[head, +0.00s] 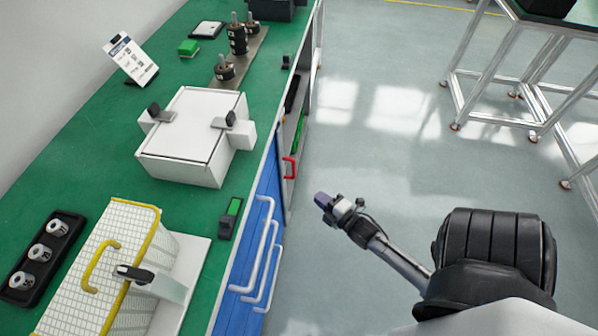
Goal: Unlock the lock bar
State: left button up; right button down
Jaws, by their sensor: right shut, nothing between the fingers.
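My right gripper (322,200) is shut and empty, held over the open floor right of the bench. It is apart from everything. My left gripper is not in view. I cannot tell for certain which part is the lock bar. A red handle (290,168) is on the bench's side, up and left of my right gripper. A white box (187,125) on the bench has two black-tipped levers on top.
The green bench (70,175) also holds a black tray (40,262) with metal parts, a label stand (130,58) and dark cylindrical parts (238,40). Blue drawers (250,255) with pale handles face the floor. A white-framed table (500,60) stands top right. The floor between is clear.

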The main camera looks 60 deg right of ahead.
jog(key=shift+a+r+n+t, duration=0.25)
jog(key=shift+r+n+t, duration=0.25)
jog(key=shift+n, duration=0.6)
jog(key=shift+w+d, duration=0.1)
jog(key=shift+w, duration=0.1)
jog(key=d+b+x, duration=0.2)
jog(key=b+x, duration=0.3)
jog(key=x, duration=0.7)
jog(key=shift+d+b, duration=0.3)
jog(key=shift+b, duration=0.05)
